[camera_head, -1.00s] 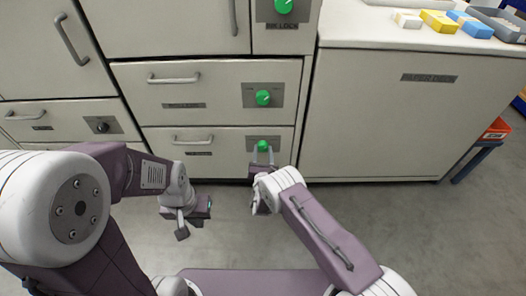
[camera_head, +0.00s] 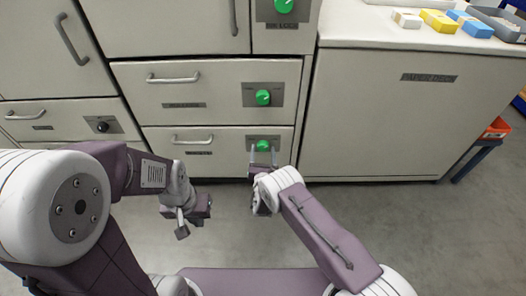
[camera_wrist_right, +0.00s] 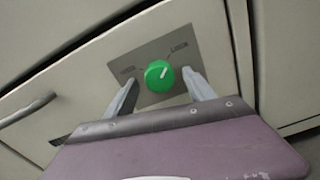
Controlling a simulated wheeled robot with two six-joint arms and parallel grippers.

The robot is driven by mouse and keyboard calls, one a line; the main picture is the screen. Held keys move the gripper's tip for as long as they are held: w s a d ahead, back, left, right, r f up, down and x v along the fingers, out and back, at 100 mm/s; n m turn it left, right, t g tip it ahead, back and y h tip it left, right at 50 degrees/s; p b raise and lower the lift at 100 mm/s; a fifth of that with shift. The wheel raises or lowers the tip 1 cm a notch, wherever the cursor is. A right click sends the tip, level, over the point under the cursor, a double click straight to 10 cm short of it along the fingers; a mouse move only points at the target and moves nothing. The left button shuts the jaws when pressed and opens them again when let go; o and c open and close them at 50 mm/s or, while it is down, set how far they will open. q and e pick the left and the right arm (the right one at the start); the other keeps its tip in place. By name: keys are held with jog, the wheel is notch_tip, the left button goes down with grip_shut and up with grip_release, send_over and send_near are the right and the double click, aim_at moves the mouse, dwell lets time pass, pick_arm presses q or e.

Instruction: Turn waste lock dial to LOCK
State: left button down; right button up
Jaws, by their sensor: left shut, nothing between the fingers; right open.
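The green dial (camera_head: 263,145) is on a grey plate on the lowest drawer, and it also shows in the right wrist view (camera_wrist_right: 158,76). Its pale pointer mark slants to the upper right there, towards one of two small labels; the lettering is too blurred to read surely. My right gripper (camera_head: 263,155) is open, with one finger on either side of the dial in the picture; I cannot tell whether they touch it. Its fingers also show in the wrist view (camera_wrist_right: 161,80). My left gripper (camera_head: 196,213) is shut and empty, low over the floor to the left.
Another green dial (camera_head: 263,97) is on the drawer above, and a third (camera_head: 284,5) is at the top. A black dial (camera_head: 102,125) is at the left. The lowest drawer's handle (camera_head: 193,140) sticks out left of my right gripper. The floor (camera_head: 440,235) at right is clear.

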jog(key=s+p, duration=0.4)
jog(key=s, duration=0.4)
jog(key=shift+s+p, duration=0.3)
jog(key=shift+s, duration=0.1)
